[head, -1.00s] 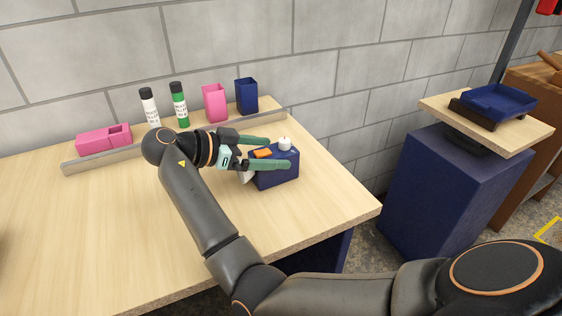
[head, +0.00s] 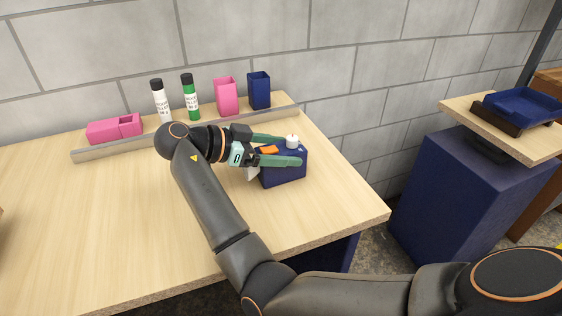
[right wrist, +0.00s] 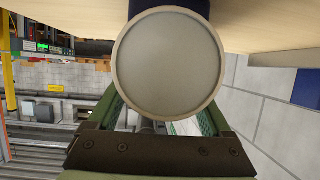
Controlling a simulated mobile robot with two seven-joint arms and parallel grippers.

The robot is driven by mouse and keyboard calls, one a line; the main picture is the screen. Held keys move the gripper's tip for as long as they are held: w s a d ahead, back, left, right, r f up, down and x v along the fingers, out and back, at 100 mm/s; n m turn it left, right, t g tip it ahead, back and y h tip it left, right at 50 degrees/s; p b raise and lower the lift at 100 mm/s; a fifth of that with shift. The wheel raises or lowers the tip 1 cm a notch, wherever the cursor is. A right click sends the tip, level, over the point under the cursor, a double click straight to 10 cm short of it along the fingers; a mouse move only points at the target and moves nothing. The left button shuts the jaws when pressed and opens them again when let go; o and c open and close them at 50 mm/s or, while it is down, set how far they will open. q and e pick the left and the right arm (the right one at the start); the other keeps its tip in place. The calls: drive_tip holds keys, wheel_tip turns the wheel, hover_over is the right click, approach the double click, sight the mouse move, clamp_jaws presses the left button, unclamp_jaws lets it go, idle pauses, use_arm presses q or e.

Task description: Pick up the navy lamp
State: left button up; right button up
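The navy lamp (head: 284,174) is a boxy body standing upright on the wooden table, with an orange part and a white knob on top. Its round pale lens (right wrist: 167,65) faces my right wrist and fills the middle of the right wrist view. My right gripper (head: 283,149) reaches over the lamp from the left. Its green fingers are spread, one on the near side and one on the far side of the lamp's upper part. Whether they touch it I cannot tell. The fingertips are hidden behind the lens in the right wrist view. My left gripper is not in view.
A low ledge (head: 190,138) runs along the back, with a pink block (head: 114,128), a white bottle (head: 161,101), a green bottle (head: 190,98), a pink cup (head: 226,97) and a navy cup (head: 259,91) behind it. A navy tray (head: 518,106) stands on a pedestal at right. The table's left is clear.

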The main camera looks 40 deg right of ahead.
drive_tip(key=c, duration=1.2)
drive_tip(key=shift+c, duration=0.2)
drive_tip(key=shift+d+r, duration=0.1)
drive_tip(key=shift+r, duration=0.1)
